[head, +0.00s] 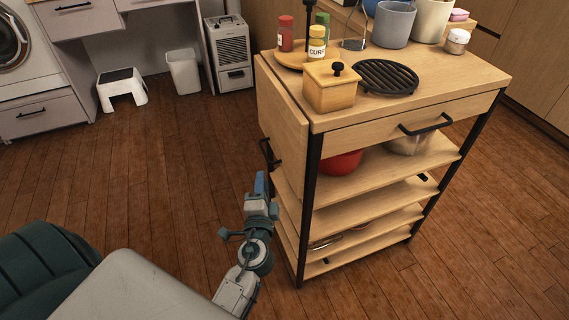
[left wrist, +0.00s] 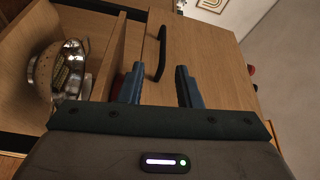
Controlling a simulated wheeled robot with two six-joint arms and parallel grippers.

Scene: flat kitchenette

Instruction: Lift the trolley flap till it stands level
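The wooden trolley (head: 440,118) stands right of centre in the head view. Its flap (head: 283,122) hangs down on the trolley's left side, with a black bar handle (head: 266,153) near its lower edge. The flap (left wrist: 205,60) and its handle (left wrist: 161,54) also show in the left wrist view. My left gripper (head: 261,184) is just below the handle in the head view. In the left wrist view its blue fingers (left wrist: 159,84) are apart, with the handle beyond the gap between them. Nothing is held. My right gripper is not in view.
The trolley top carries a wooden box (head: 330,90), a black trivet (head: 387,76), spice jars (head: 317,42) and pots (head: 393,24). A red bowl (head: 341,162) sits on a shelf. A step stool (head: 122,88) and bin (head: 184,73) stand far left. The floor left of the trolley is clear.

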